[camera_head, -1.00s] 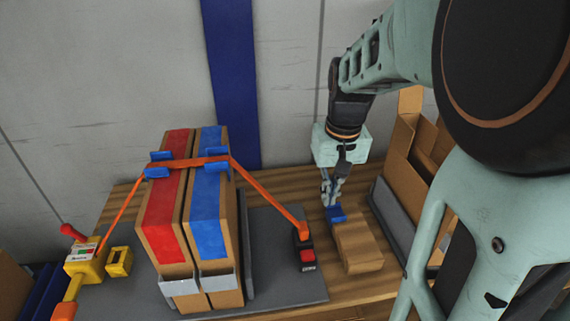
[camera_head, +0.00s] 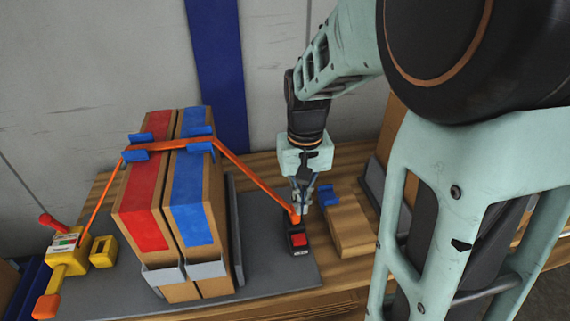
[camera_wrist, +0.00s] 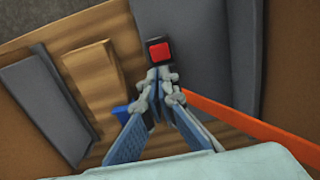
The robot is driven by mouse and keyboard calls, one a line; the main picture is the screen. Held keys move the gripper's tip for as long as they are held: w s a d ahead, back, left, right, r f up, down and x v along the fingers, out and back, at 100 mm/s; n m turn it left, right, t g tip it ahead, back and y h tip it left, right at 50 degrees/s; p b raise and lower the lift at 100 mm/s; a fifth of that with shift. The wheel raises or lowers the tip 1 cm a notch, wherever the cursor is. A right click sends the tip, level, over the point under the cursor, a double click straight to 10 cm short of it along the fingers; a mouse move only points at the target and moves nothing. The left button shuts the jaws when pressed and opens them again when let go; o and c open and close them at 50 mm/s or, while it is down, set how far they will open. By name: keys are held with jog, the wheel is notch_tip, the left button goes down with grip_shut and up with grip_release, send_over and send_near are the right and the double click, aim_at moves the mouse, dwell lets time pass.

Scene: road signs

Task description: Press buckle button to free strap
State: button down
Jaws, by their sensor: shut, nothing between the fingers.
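The black buckle with a red button (camera_head: 299,240) sits at the right part of the grey mat (camera_head: 262,285). It also shows in the wrist view (camera_wrist: 159,51), just beyond my fingertips. The orange strap (camera_head: 255,178) runs from the buckle up over two boxes, one with a red band (camera_head: 146,205) and one with a blue band (camera_head: 193,198), and down to a yellow ratchet (camera_head: 68,258) at the left. My gripper (camera_head: 301,205) is shut and empty, pointing down close behind the buckle and strap end. Whether the fingertips touch the buckle I cannot tell.
A wooden block (camera_head: 348,228) with a blue piece (camera_head: 328,195) lies right of the buckle. Blue corner guards (camera_head: 200,140) sit under the strap on the boxes. A cardboard box stands behind my arm at the right. The mat in front of the buckle is clear.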

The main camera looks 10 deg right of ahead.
aim_at(300, 238)
notch_tip(300, 238, down, 10)
jog(key=b, duration=0.3)
jog(key=shift+r, duration=0.1)
notch_tip(300, 238, down, 2)
jog(key=shift+f+b, duration=0.1)
jog(key=shift+b, duration=0.45)
jog(key=shift+s, duration=0.15)
jog(key=shift+f, duration=0.15)
notch_tip(300, 238, up, 15)
jog(key=p, duration=0.7)
jog(key=shift+w, duration=0.25)
